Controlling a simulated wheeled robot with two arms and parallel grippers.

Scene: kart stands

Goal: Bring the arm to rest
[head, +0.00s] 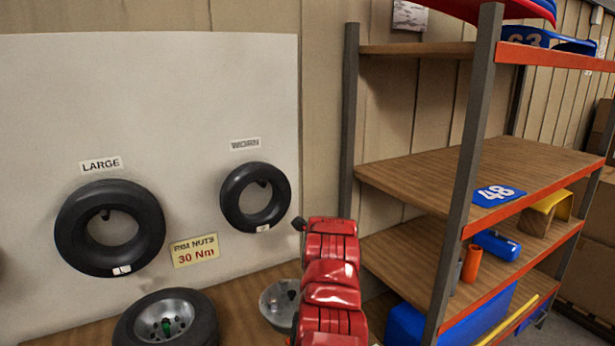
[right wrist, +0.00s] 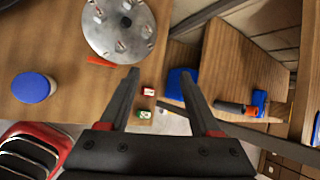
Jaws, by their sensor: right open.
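My right arm (head: 331,275), red and segmented, rises from the bottom middle of the head view, in front of the bench and left of the shelf. Its gripper cannot be made out there. In the right wrist view my right gripper (right wrist: 160,73) has its two dark fingers spread apart, with nothing held between them. It hangs above the edge of a wooden surface (right wrist: 65,40). My left arm and gripper are not in view.
A silver perforated disc (right wrist: 120,28) and a blue round lid (right wrist: 34,88) lie on the wood. The shelf rack (head: 470,170) stands right. Tyres (head: 110,228) hang on the white board (head: 200,80). A wheel (head: 165,320) lies on the bench.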

